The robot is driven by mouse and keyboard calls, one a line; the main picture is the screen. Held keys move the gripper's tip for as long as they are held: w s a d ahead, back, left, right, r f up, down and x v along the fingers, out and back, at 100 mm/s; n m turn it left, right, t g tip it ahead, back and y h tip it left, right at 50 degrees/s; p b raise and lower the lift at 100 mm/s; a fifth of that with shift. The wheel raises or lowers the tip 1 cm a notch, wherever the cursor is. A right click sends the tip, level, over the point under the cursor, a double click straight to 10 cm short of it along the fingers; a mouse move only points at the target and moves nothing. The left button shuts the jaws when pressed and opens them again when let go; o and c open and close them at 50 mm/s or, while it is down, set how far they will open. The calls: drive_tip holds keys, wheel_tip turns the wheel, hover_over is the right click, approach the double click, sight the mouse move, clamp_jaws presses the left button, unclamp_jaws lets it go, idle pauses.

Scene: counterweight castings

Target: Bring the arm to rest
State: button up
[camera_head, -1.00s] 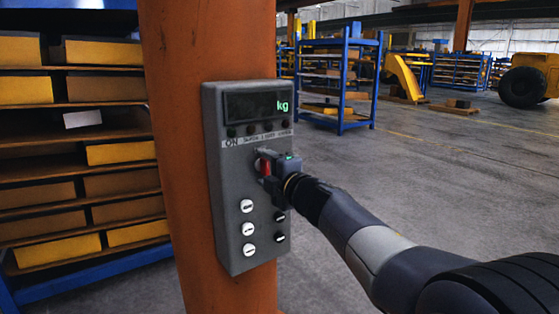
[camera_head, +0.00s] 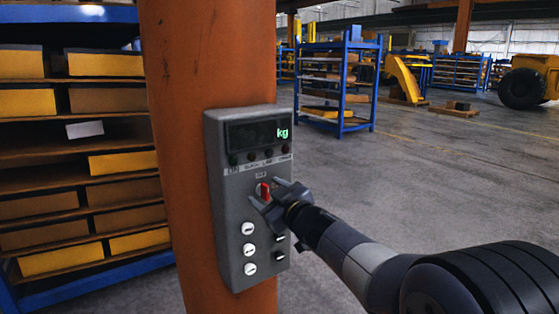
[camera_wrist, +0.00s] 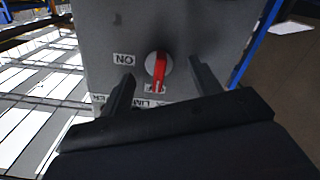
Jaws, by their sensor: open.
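My gripper (camera_head: 266,192) is open in front of a grey control box (camera_head: 213,190) on an orange column. Between and beyond its fingers is a red-handled rotary switch (camera_head: 264,191), with nothing held. In the wrist view, the red switch (camera_wrist: 158,70) sits on its pale round base, apart from both fingers of my gripper (camera_wrist: 158,85). An "ON" label is beside the switch there. The box's display (camera_head: 256,134) shows green "kg". Several white buttons (camera_head: 249,248) and dark buttons sit below the switch.
The orange column (camera_head: 180,160) stands behind the box. A blue-framed rack (camera_head: 70,14) with yellow and brown bins is close on the left. A blue shelf (camera_head: 340,85) and yellow machinery (camera_head: 405,80) stand farther back. The grey floor (camera_head: 440,190) at right is clear.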

drive_tip(key=m+p, duration=0.2)
drive_tip(key=m, duration=0.3)
drive_tip(key=shift+d, duration=0.1)
idle(0.4)
